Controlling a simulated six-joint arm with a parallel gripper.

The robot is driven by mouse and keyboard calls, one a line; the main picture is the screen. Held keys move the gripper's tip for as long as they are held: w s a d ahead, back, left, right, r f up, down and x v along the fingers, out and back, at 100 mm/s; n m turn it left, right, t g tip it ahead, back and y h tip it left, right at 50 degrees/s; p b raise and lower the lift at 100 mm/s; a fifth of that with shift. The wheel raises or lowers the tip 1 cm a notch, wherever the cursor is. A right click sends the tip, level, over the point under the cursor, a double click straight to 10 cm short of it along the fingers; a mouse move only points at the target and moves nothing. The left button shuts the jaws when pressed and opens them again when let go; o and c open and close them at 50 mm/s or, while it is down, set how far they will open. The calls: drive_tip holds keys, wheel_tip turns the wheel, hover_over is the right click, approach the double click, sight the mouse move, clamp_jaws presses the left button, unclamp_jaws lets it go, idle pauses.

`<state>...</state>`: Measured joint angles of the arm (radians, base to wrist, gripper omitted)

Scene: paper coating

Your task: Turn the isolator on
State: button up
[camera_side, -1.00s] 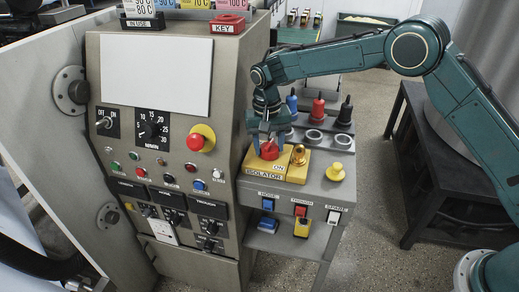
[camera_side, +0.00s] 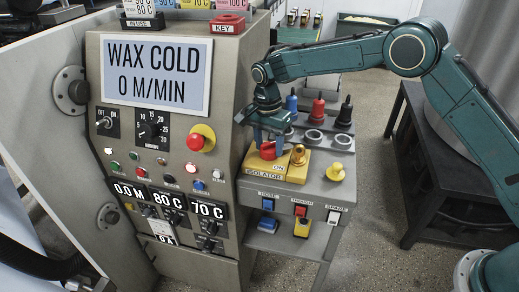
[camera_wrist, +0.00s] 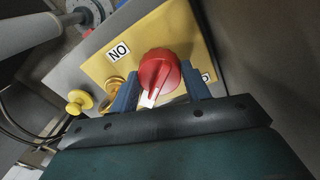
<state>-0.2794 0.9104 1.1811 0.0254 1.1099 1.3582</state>
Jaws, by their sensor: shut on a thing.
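The isolator is a yellow plate (camera_side: 290,172) on the grey side shelf, marked ON and ISOLATOR, with a red rotary knob (camera_side: 268,151) on it. My gripper (camera_side: 268,142) reaches down from above with its blue fingers shut on the red knob. In the wrist view the red knob (camera_wrist: 160,77) sits between the two fingers, its white pointer mark facing toward the gripper. The ON label (camera_wrist: 118,50) shows on the plate there; another label beside the knob is partly hidden by a finger. The main panel's screen (camera_side: 158,75) is lit and reads WAX COLD, 0 M/MIN.
A brass knob (camera_side: 298,155) stands on the plate right beside the red one, with a yellow knob (camera_side: 335,172) farther right. Blue, red and black-handled tools (camera_side: 318,110) stand behind. The control cabinet (camera_side: 225,100) rises close on the left.

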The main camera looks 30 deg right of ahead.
idle(0.4)
drive_tip(key=o, duration=1.4)
drive_tip(key=shift+w+r, duration=0.2)
drive_tip(key=shift+r, duration=3.6)
